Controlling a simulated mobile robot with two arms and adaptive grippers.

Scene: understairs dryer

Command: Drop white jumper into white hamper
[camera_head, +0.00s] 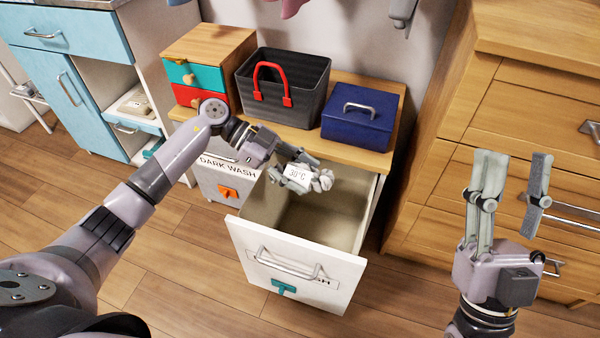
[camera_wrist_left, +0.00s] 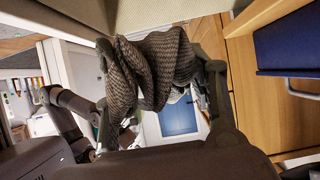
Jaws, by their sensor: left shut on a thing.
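The jumper (camera_head: 325,181) is a small crumpled bundle, whitish in the head view with a "30°C" tag. In the left wrist view the jumper (camera_wrist_left: 155,65) looks grey-brown and knitted in the shade. My left gripper (camera_head: 306,177) is shut on it and holds it above the back part of the open white hamper (camera_head: 345,277). The hamper is a pulled-out drawer with a white front, beige inside, a metal handle and a teal shirt-shaped mark. Its visible inside looks empty; the back is partly hidden. My right gripper (camera_head: 512,190) is open and empty, right of the hamper.
A closed "DARK WASH" drawer (camera_head: 212,182) is left of the hamper. Above on the wooden top stand a small coloured drawer box (camera_head: 200,75), a black basket (camera_head: 300,75) and a blue box (camera_head: 357,125). A wooden dresser (camera_head: 480,120) stands right.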

